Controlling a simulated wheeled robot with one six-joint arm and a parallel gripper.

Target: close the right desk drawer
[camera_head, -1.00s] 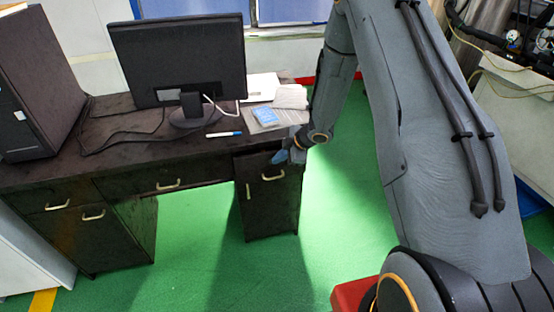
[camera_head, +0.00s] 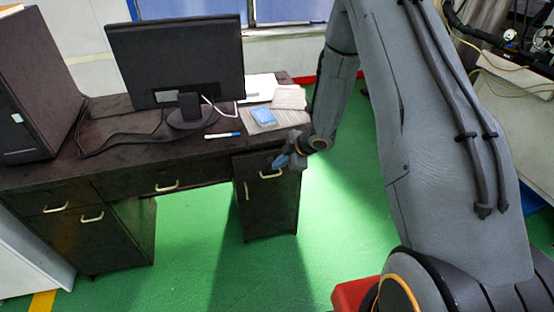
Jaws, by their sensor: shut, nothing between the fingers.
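The right desk drawer (camera_head: 250,165) is the upper front of the right pedestal of the dark desk. Its pale handle (camera_head: 271,175) shows on the front. The drawer front looks about level with the desk edge; I cannot tell whether a small gap stays. My gripper (camera_head: 279,162) is shut and empty, its blue-grey fingertips pointing left, just above the handle at the top of the drawer front. I cannot tell whether it touches the front. The gripper and wrist hide the drawer's upper right corner.
The desk (camera_head: 125,160) bears a monitor (camera_head: 175,60), a computer tower (camera_head: 35,90), a marker (camera_head: 222,135), a blue packet (camera_head: 263,117) and papers (camera_head: 288,97). A cupboard door (camera_head: 265,210) is below the drawer. Green floor (camera_head: 330,220) is clear right of the pedestal.

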